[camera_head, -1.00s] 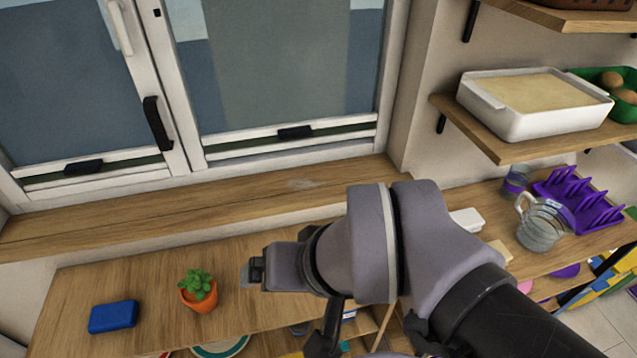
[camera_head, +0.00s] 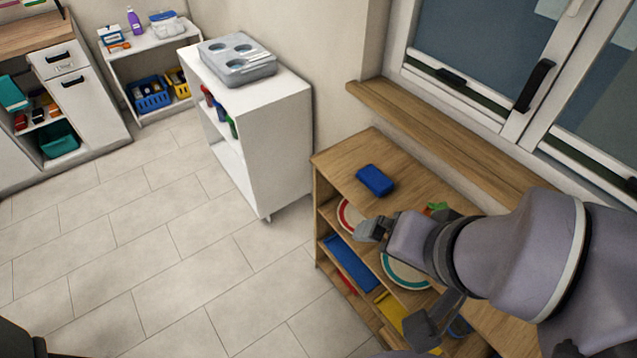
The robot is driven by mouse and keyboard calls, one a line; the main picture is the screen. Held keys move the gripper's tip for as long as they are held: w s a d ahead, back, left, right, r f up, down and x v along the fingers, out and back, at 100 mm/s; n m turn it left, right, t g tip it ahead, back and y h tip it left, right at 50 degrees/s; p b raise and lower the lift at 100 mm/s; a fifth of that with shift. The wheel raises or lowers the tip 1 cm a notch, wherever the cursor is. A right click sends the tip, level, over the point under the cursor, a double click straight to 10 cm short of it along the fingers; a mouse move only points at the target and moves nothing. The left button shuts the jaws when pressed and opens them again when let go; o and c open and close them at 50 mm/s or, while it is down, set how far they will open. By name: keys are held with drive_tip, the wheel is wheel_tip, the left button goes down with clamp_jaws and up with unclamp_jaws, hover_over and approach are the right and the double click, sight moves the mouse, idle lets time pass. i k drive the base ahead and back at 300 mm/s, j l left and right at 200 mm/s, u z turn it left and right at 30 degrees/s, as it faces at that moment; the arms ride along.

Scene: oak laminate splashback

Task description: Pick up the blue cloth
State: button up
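The blue cloth (camera_head: 375,180) is a small folded-looking blue block. It lies on the top of the wooden shelf unit, near its far left end. My gripper (camera_head: 368,231) is at the end of my arm, in front of and below the cloth in the picture, apart from it. Its fingers are small and dark, and I cannot tell whether they are open or shut. Nothing shows held in it.
A wooden shelf unit (camera_head: 340,157) stands under the window sill (camera_head: 440,141), with plates and trays on its lower shelves. A potted plant (camera_head: 438,208) is mostly hidden behind my arm. A white cabinet (camera_head: 277,150) stands left. Tiled floor (camera_head: 170,260) is clear.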

sight(373, 179)
drive_tip(key=i+j+z, duration=0.7)
drive_tip(key=j+z, duration=0.15)
drive_tip(key=j, duration=0.2)
drive_tip(key=i+j+z, duration=0.15)
drive_tip(key=j+z, duration=0.15)
drive_tip(key=j, duration=0.15)
